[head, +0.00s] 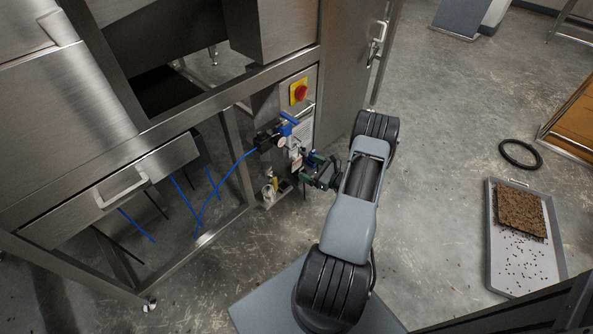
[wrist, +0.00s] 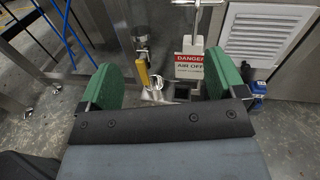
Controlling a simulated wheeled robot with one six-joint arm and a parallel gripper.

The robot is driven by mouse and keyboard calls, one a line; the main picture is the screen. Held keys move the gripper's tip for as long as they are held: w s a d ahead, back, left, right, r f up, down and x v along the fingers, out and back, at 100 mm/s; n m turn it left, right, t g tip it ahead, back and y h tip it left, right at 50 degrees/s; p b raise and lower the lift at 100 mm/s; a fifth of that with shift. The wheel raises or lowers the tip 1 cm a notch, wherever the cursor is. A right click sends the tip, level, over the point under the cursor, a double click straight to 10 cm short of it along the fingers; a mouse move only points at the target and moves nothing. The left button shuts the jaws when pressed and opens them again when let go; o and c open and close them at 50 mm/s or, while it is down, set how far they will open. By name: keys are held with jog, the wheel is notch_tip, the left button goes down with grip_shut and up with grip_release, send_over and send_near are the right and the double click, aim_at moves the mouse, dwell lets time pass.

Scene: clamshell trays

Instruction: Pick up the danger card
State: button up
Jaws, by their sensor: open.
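The danger card (wrist: 189,66) is a small white tag with a red top band reading "DANGER" and "AIR OFF". It hangs upright by the machine panel, right of centre in the wrist view. In the head view the card (head: 296,160) is small, below a blue-handled valve. My gripper (wrist: 160,85) has two green-padded fingers spread wide apart, with nothing between them. In the head view my gripper (head: 310,170) is close to the panel.
A valve with a blue handle (head: 289,118) and blue hose (head: 228,170) is on the panel. A white louvred vent (wrist: 257,34) is at the right.

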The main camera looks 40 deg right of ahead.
aim_at(298, 160)
notch_tip(298, 160, down, 5)
jog(key=d+m+t+h+b, duration=0.1)
jog(key=d+m+h, duration=0.2)
jog(key=w, duration=0.1)
jog(key=w+a+b, duration=0.1)
jog(key=w, duration=0.3)
jog(key=shift+w+a+f+b, duration=0.15)
jog(key=shift+w+f+b, duration=0.1)
jog(key=shift+b, duration=0.05)
jog(key=shift+w+a+f+b, duration=0.15)
jog(key=shift+w+b, duration=0.2)
jog(key=shift+w, duration=0.6)
jog(key=shift+w+a+r+b, duration=0.1)
jog(key=shift+w+b, duration=0.25)
jog(key=shift+w, duration=0.55)
jog(key=shift+w+a+f+b, duration=0.15)
jog(key=shift+w+b, duration=0.2)
jog(key=shift+w, duration=0.6)
jog(key=shift+w+r, duration=0.2)
jog(key=shift+w, duration=0.15)
jog(key=shift+c, duration=0.3)
jog(key=c, duration=0.9)
